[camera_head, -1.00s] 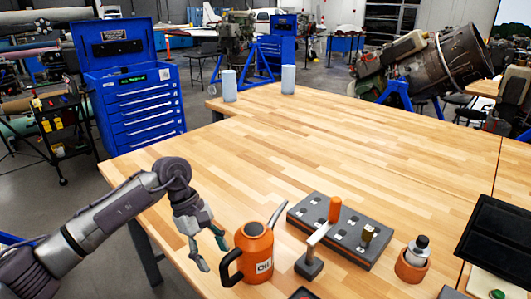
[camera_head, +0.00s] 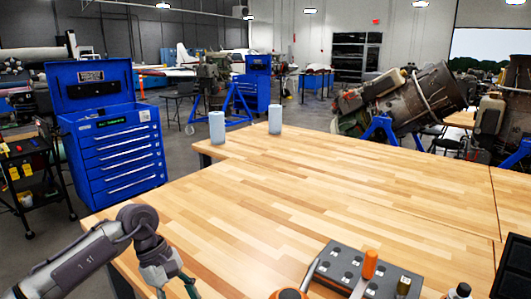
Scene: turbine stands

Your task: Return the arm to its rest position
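My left arm comes in at the lower left, bent at the elbow over the table's near left edge. Its gripper (camera_head: 178,291) is at the bottom edge of the head view, with the fingers spread apart at what shows and the tips partly cut off. I see nothing between the fingers. The gripper is left of the orange oil can (camera_head: 289,293), apart from it. My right arm and gripper are not in view.
The wooden table (camera_head: 300,190) is clear across its middle. A grey holed block (camera_head: 345,262) with an orange-handled tool (camera_head: 370,264) sits at the front right. Two light blue cylinders (camera_head: 217,127) (camera_head: 275,119) stand at the far edge. A blue tool cabinet (camera_head: 120,155) stands left.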

